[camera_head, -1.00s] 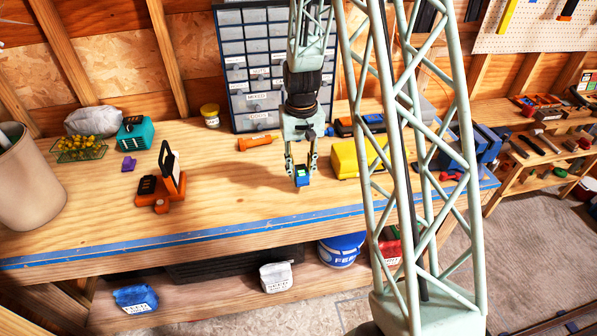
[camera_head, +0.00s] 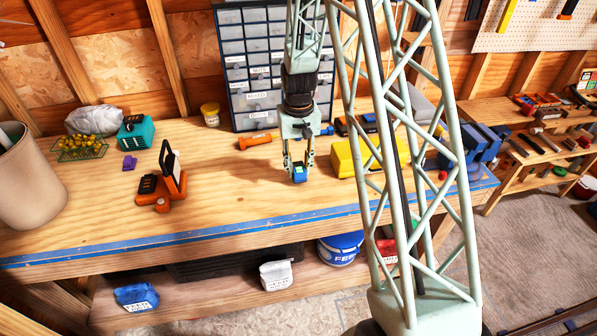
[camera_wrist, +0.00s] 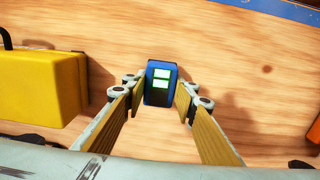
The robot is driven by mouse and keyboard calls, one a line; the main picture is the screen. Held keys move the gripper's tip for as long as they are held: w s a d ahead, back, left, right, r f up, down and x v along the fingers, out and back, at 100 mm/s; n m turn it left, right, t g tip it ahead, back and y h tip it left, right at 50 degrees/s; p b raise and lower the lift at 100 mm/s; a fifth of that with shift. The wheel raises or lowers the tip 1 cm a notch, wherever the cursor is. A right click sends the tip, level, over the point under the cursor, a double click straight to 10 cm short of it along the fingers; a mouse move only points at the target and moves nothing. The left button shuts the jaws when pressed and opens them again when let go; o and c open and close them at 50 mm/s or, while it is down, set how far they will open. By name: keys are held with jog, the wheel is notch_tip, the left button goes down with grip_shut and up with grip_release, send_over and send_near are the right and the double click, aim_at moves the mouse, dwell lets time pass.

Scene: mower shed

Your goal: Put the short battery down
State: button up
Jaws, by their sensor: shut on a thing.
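The short battery is a small blue block with a green-and-white face (camera_wrist: 161,83), seen in the wrist view between my two fingers. My gripper (camera_head: 299,172) is shut on it, pointing down over the workbench (camera_head: 230,205). In the head view the battery (camera_head: 299,174) shows at the fingertips, close to the bench top near its middle. I cannot tell whether its underside touches the wood. My gripper also fills the lower middle of the wrist view (camera_wrist: 160,92).
A yellow case (camera_head: 350,158) stands just right of my gripper. An orange flashlight-like tool (camera_head: 255,141) lies behind to the left, and an orange-and-black device (camera_head: 160,188) stands further left. A drawer cabinet (camera_head: 262,100) rises behind. Bare wood lies left and in front.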

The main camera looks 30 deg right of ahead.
aim_at(298, 167)
jog(key=shift+f, duration=0.95)
jog(key=shift+f, duration=0.15)
jog(key=o, duration=0.9)
jog(key=shift+r, duration=0.2)
jog(key=shift+r, duration=5.95)
jog(key=shift+r, duration=0.1)
